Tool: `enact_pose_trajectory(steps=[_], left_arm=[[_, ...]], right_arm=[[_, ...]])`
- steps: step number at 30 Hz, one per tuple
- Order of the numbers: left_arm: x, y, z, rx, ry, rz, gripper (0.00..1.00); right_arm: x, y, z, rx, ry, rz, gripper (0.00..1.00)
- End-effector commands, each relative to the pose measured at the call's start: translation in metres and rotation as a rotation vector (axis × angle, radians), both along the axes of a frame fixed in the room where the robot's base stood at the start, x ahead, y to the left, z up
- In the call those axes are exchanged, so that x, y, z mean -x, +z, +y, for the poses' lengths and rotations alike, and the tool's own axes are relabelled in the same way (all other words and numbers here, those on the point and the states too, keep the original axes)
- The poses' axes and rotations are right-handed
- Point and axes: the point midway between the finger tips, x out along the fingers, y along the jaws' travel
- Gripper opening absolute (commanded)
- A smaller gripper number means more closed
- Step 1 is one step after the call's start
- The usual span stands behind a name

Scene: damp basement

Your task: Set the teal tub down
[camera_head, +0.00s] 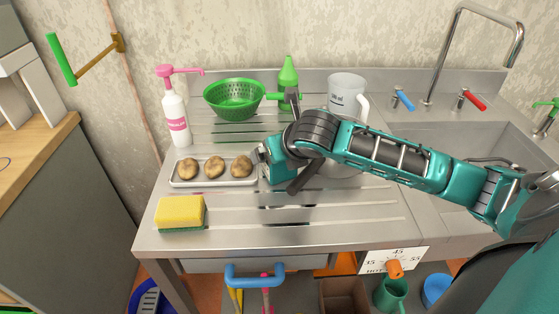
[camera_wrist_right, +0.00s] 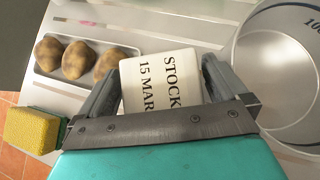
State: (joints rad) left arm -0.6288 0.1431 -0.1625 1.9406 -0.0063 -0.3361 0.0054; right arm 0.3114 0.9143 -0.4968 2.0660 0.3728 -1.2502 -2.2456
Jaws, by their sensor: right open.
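A small tub with a white top marked "STOCK 15 MAR" (camera_wrist_right: 160,82) shows between the fingers of my right gripper (camera_wrist_right: 165,90) in the right wrist view. I see only its pale top, so I cannot tell if its sides are teal. The fingers stand open on both sides of it; contact is unclear. In the head view my right gripper (camera_head: 270,164) is low over the steel drainboard (camera_head: 235,222), just right of the potato tray, and my arm hides most of the tub. Whether the tub rests on the board is hidden. My left gripper is not in view.
A tray (camera_head: 180,184) of potatoes lies to the left, with a yellow sponge (camera_head: 180,211) in front. Behind are a green colander (camera_head: 235,99), a green bottle (camera_head: 288,80) and a pump bottle (camera_head: 175,118).

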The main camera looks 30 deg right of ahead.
Motion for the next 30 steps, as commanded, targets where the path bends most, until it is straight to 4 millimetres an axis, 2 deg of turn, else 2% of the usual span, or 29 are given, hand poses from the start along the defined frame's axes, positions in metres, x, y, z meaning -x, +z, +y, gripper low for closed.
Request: enact_pose_trajectory(steps=[4,12,30], left_arm=[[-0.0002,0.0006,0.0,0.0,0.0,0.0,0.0],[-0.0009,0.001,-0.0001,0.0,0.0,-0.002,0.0],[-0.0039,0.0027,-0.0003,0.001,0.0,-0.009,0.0]], right_arm=[[-0.0093,-0.0097,-0.002,0.0,-0.001,0.001,1.0],[-0.0109,-0.011,-0.0023,0.002,0.0,-0.001,1.0],[-0.0104,-0.011,-0.0023,0.001,0.0,0.0,0.43]])
